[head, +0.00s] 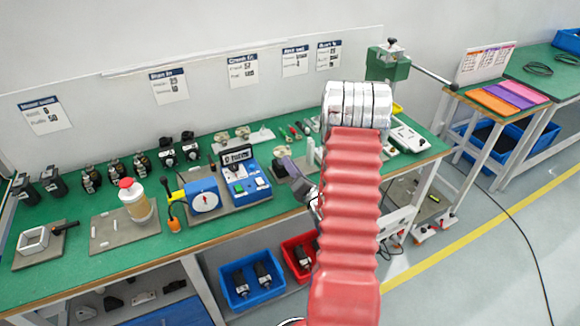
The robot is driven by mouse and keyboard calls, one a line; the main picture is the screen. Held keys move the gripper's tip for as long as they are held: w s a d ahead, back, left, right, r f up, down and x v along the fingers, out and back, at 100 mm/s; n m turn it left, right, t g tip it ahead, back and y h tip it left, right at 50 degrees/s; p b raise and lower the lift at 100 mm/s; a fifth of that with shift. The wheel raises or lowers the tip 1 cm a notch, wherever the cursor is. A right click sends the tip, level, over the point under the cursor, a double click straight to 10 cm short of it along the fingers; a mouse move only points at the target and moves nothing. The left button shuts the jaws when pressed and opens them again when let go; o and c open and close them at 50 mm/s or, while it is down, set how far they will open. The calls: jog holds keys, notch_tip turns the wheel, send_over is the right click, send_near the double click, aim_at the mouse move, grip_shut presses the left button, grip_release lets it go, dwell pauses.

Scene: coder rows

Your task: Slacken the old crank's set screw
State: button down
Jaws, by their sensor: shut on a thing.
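My gripper (309,194) shows only in part at the left edge of my red arm, over the front of the green bench. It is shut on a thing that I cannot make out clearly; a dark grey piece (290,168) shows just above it. I cannot tell which part is the old crank, and its set screw is too small or hidden. A blue unit with a white dial (204,202) and a blue tester with a display (240,178) stand on a grey plate left of my gripper. Small dark devices (90,180) line the back of the bench.
A beige-and-red bottle (135,205) and a grey plate with a white block (33,241) stand at left. A green press (388,66) with a long lever stands at right. Blue (237,300) and red (295,245) bins sit below. My arm hides the bench's middle right.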

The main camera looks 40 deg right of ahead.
jog(key=shift+f+n, duration=0.1)
jog(key=shift+n, duration=0.4)
jog(key=c, duration=1.6)
grip_release()
jog(key=shift+c, duration=0.2)
jog(key=v, duration=1.3)
jog(key=shift+s, duration=0.35)
jog(key=shift+a, duration=0.1)
